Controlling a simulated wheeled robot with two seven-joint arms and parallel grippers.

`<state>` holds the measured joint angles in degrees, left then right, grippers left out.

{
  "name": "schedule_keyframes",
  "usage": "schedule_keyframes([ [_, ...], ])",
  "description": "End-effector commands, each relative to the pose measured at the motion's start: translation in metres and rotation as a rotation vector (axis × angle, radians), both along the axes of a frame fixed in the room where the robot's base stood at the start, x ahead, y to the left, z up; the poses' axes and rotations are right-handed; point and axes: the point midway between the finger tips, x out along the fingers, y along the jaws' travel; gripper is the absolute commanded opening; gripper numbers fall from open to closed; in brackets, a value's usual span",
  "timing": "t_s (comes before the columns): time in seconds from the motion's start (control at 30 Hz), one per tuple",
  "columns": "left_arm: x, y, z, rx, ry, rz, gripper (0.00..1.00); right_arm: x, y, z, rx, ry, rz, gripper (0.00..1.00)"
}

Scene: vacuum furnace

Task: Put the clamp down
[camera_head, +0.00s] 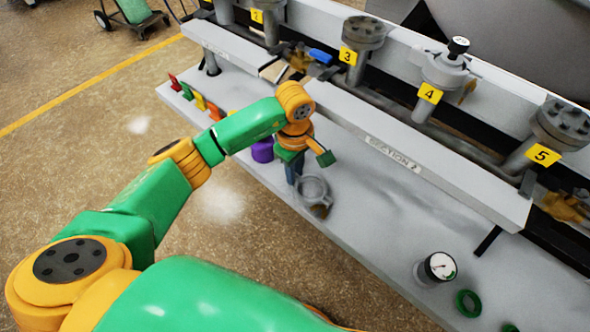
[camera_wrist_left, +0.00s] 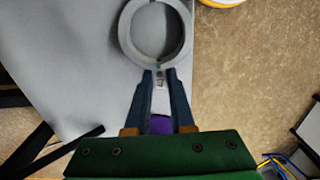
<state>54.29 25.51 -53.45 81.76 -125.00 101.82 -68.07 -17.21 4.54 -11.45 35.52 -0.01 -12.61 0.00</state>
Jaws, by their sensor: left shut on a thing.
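The clamp (camera_head: 312,186) is a grey metal ring, seen near the middle of the head view, over the edge of the grey table (camera_head: 372,225). My left gripper (camera_head: 294,177) is shut on the clamp's narrow end. In the left wrist view the clamp's ring (camera_wrist_left: 155,63) lies just beyond the dark blue fingertips of my left gripper (camera_wrist_left: 160,82), near the table edge. I cannot tell whether the clamp touches the table top. My right gripper does not show.
A purple object (camera_head: 262,151) stands close behind the left gripper. Several coloured pieces (camera_head: 199,100) line the table's far left. A gauge (camera_head: 437,268) and green rings (camera_head: 468,303) lie at the right. The middle right of the table is clear; numbered pipe fittings (camera_head: 443,75) stand behind.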

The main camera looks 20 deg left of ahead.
Motion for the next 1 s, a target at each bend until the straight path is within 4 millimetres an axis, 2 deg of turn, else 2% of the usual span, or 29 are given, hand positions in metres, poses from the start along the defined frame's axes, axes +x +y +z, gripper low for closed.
schedule_keyframes([
  [0.33,0.0,0.0,-0.005,-0.001,-0.002,0.0,0.0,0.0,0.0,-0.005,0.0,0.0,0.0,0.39],
  [0.37,0.0,0.0,-0.005,-0.001,-0.002,0.0,0.24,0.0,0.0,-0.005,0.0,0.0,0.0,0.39],
  [0.47,0.0,0.0,-0.004,-0.001,-0.002,0.0,0.51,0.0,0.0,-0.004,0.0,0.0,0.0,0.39],
  [0.77,0.0,0.0,-0.002,-0.002,-0.002,0.0,0.52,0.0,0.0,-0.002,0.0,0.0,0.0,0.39],
  [0.87,0.001,0.0,0.006,-0.002,-0.005,0.0,0.52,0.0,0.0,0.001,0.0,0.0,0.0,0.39],
  [1.0,0.002,0.0,0.036,-0.002,-0.008,-0.001,0.52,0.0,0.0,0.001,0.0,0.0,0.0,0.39],
])
